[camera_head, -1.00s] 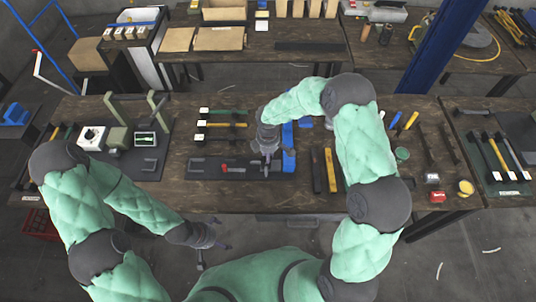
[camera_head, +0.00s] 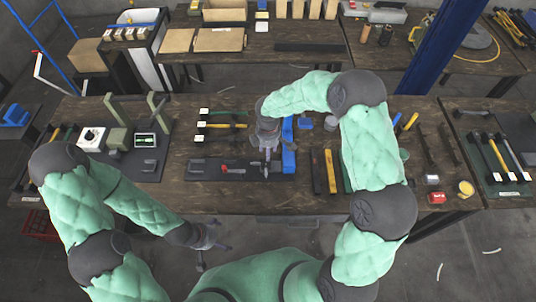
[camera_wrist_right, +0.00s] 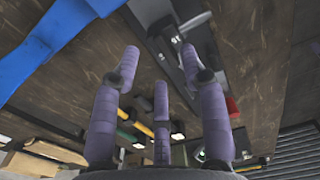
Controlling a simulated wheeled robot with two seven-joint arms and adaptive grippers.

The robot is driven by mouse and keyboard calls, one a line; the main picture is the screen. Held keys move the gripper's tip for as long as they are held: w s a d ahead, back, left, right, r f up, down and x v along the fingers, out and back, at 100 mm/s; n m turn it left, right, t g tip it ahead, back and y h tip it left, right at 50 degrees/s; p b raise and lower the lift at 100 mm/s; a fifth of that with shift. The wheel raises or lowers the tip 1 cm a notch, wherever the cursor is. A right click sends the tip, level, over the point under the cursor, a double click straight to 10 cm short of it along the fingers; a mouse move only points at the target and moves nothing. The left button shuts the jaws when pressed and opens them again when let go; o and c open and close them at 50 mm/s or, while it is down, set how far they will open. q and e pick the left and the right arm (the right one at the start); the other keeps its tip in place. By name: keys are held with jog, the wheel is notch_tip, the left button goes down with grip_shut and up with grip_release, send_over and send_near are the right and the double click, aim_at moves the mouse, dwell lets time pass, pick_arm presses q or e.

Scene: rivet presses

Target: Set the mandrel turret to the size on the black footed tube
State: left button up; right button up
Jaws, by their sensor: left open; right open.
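On the left of the bench, a white box (camera_head: 91,138) with a dark round knob stands beside green press frames (camera_head: 117,137). I cannot tell which part is the mandrel turret. A small dark piece (camera_head: 149,166) lies on the mat in front of the presses; I cannot tell whether it is the black footed tube. My right gripper (camera_head: 268,152) is open and empty above the right end of the central dark mat. Its spread purple fingers show in the right wrist view (camera_wrist_right: 160,85). My left gripper (camera_head: 212,242) is open and empty, in front of the bench edge.
The central mat (camera_head: 205,173) holds a red-ended tool (camera_head: 233,169). Several labelled handled tools (camera_head: 222,125) lie behind it. A blue part (camera_head: 289,150) lies right of my right gripper, then a yellow bar (camera_head: 330,171).

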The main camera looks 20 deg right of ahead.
notch_tip(320, 180, up, 8)
dwell(0.8)
